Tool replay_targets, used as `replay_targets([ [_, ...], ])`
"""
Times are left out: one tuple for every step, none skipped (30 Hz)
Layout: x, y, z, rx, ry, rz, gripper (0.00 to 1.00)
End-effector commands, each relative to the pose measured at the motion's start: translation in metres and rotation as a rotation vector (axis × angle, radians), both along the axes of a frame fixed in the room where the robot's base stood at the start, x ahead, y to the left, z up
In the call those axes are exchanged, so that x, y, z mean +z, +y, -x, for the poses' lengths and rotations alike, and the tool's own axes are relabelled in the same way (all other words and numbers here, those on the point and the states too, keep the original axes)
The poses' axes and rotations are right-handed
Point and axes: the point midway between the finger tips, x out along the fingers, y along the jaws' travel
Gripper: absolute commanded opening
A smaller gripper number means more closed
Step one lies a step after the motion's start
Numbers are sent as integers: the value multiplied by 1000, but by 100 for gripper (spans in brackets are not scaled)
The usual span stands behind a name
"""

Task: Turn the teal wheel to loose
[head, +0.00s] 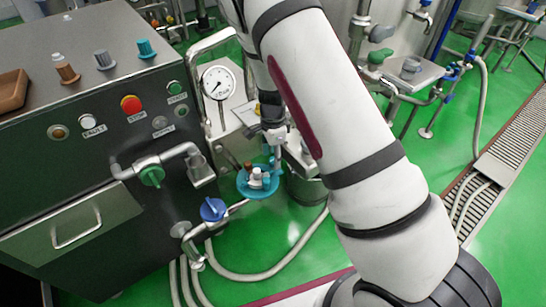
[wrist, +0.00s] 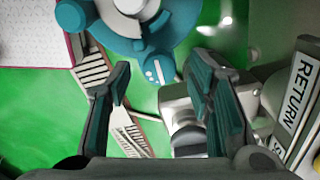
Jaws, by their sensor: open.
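The teal wheel (head: 243,186) with a pale hub sits low beside the machine, right of the blue valve handle in the head view. In the wrist view the teal wheel (wrist: 181,22) is cut off by the top edge. A white hub shows at its middle, and a teal tab with white marks juts from its lower edge. My gripper (wrist: 160,82) is open and empty, its fingers apart just below the wheel in that view. In the head view my arm comes down over the wheel, and the fingers are small and hard to make out. I cannot tell if they touch the wheel.
A RETURN label (wrist: 301,95) and a metal fitting (wrist: 190,112) lie close to the right finger. The pressure gauge (head: 218,83), green-knobbed pipe valve (head: 152,176) and blue handle (head: 213,210) stand left of my arm. Green floor with hoses lies below.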

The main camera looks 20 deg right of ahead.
Motion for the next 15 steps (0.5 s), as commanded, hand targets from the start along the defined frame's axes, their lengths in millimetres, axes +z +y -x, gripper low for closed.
replay_targets([
  [-5, -1, 0, -2, 2, 0, 47],
  [-7, 0, 0, -2, 2, 0, 47],
  [-9, 0, 0, -2, 1, -1, 47],
  [-10, 0, 0, -1, 1, -1, 47],
  [-10, 0, 0, -1, 1, -1, 47],
  [-11, 0, 0, -1, 0, -1, 47],
  [-11, 0, 0, -1, 0, -1, 47],
  [-11, 0, 0, 0, 0, -1, 47],
  [-11, 0, 0, 0, 0, -1, 47],
  [-11, 0, 0, 0, 0, -1, 47],
  [-11, 0, 0, 0, 0, -1, 47],
  [-11, 0, 0, 0, 0, -1, 47],
  [-11, 0, 0, 0, 0, 0, 47],
  [-11, 0, 0, 0, 0, 0, 43],
  [-11, 0, 0, 0, 0, 0, 34],
])
